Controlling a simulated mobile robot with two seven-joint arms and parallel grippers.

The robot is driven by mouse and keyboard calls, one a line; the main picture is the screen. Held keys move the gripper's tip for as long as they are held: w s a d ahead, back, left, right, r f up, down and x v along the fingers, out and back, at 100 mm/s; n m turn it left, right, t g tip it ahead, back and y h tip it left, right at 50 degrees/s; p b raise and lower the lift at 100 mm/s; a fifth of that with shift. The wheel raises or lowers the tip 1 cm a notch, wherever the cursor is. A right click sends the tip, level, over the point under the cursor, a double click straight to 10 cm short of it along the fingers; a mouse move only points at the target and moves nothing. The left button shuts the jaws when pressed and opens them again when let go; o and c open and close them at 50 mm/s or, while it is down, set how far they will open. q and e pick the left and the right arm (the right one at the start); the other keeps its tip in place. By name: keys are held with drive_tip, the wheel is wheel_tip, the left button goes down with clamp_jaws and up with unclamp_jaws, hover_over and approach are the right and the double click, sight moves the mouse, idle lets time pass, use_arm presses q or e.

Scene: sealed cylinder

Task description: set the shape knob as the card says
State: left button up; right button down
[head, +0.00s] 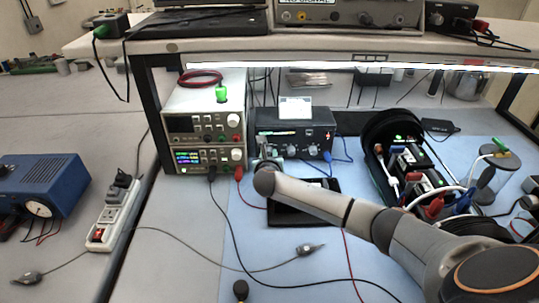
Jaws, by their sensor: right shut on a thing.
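A black instrument box (318,117) with a row of knobs on its front stands under the shelf. A small white card (295,107) stands upright on its top; its writing is too small to read. My right gripper (265,151) is at the left end of the box's front, shut on what appears to be the shape knob there. The gripper and wrist hide that knob, so its setting cannot be seen. Other knobs (312,150) show to the right, with labels too small to read. My left gripper is not in view.
Two stacked power supplies (205,122) stand close on the left of the box. A black tablet-like pad (300,212) lies in front, under my right arm. A black open bag (392,130) with leads stands to the right. Cables cross the blue mat (265,255).

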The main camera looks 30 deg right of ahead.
drive_tip(key=n+h, duration=0.1)
drive_tip(key=n+g+h, duration=0.1)
drive_tip(key=n, duration=0.1)
drive_tip(key=shift+w+a+n, duration=0.15)
drive_tip(key=shift+n, duration=0.15)
idle(0.5)
drive_tip(key=c, duration=0.6)
unclamp_jaws()
drive_tip(key=shift+f, duration=0.1)
drive_tip(key=shift+a, duration=0.1)
drive_tip(key=v, duration=1.2)
drive_tip(key=shift+a, duration=0.25)
